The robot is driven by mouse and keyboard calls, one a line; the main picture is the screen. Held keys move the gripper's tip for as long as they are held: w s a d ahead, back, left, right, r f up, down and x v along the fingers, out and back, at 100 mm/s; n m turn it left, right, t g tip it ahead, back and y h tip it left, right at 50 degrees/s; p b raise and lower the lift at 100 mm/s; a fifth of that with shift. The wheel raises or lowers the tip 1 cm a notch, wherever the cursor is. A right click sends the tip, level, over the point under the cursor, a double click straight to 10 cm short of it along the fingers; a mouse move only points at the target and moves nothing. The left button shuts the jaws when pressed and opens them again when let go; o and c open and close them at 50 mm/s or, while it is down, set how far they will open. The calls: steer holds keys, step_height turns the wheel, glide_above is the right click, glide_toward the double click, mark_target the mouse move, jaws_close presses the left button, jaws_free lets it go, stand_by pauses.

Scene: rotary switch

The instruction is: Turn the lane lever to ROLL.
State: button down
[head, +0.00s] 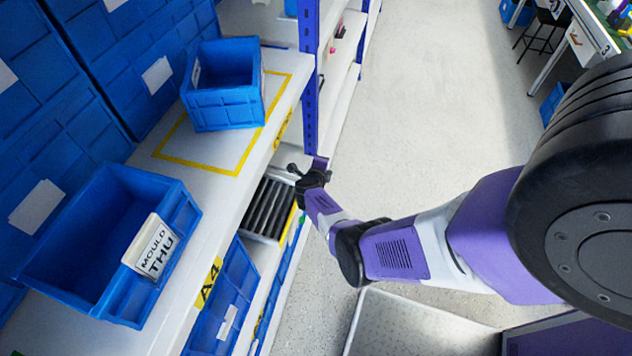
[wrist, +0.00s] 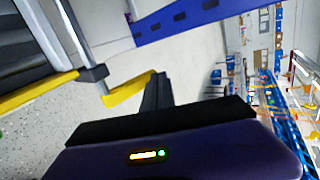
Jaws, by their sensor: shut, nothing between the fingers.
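My gripper (head: 298,172) is at the end of my purple and grey arm, beside the shelf front and close to the blue upright. In the wrist view my gripper (wrist: 158,88) has its dark fingers together, with nothing between them. The lane with dark rollers (head: 269,208) lies on the lower shelf, left of and below the gripper. In the wrist view a grey rail with a dark block (wrist: 93,73) stands at the lane's edge, left of the fingers. I cannot clearly tell the lane lever or its ROLL mark; the gripper may hide it in the head view.
A blue bin (head: 225,108) stands inside a yellow outline on the upper shelf. Another blue bin (head: 60,235) with a MOULD label stands nearer. The blue upright (head: 309,80) rises just behind the gripper. The aisle floor (head: 430,110) is clear to the right.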

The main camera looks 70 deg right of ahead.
steer(key=shift+w+d+f+b, duration=0.1)
steer(key=shift+d+f+b, duration=0.25)
steer(key=shift+d+f, duration=0.05)
stand_by(0.6)
step_height(320, 180, up, 14)
steer(key=s+a+p, duration=0.1)
steer(key=a+p, duration=0.1)
steer(key=p, duration=0.8)
steer(key=shift+s+f, duration=0.2)
steer(key=shift+s, duration=0.2)
steer(key=shift+a, duration=0.1)
